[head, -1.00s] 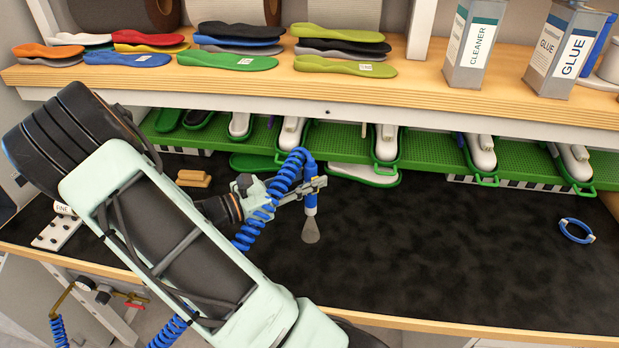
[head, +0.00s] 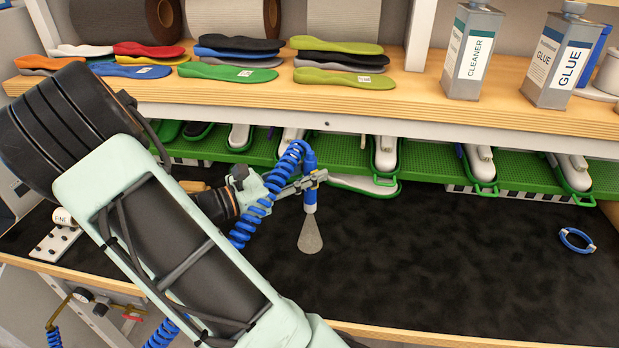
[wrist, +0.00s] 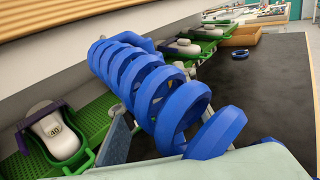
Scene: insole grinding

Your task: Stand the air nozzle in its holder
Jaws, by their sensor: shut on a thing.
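The air nozzle (head: 310,190) is blue with a pale tip pointing down. My gripper (head: 312,180) is shut on it and holds it roughly upright above the black mat. A grey fan-shaped patch (head: 311,236) shows just below the tip. A coiled blue hose (head: 262,205) runs from the nozzle's top down along my arm. In the wrist view the coil (wrist: 160,90) fills the middle and hides the nozzle and most of the gripper. I cannot clearly identify the holder. A blue ring (head: 577,240) with pale ends lies on the mat at the right, apart from the nozzle.
A green rack (head: 420,163) with several shoe lasts runs behind the nozzle, under a wooden shelf (head: 420,105) with insoles, a cleaner can (head: 472,55) and a glue can (head: 567,60). The black mat (head: 440,260) is clear between nozzle and ring.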

